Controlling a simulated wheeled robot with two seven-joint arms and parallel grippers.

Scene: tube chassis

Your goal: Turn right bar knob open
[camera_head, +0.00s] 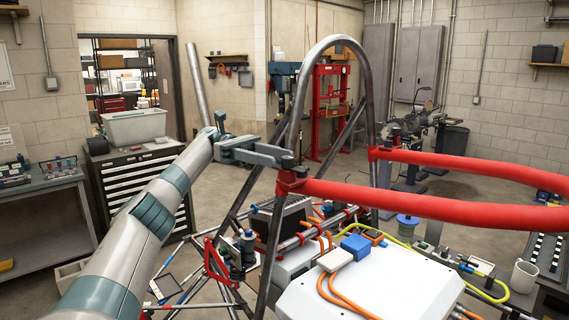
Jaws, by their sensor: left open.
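A red U-shaped bar (440,205) is joined to the grey tube frame (327,45) by two red clamps. The near clamp (292,183) has a small dark knob (289,163) on top. The far clamp (376,153) sits on the other upright of the frame. I cannot tell which one the task calls right. My left gripper (284,155) reaches in from the left and is open. Its fingertips are at the near knob, partly behind the frame tube; whether they touch it is unclear. My right gripper is out of view.
A white box (370,290) with orange cables lies below the bar. A drawer cabinet (135,180) with a grey bin (134,127) stands at the left. A red press (331,105) stands at the back. Open floor lies behind the frame.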

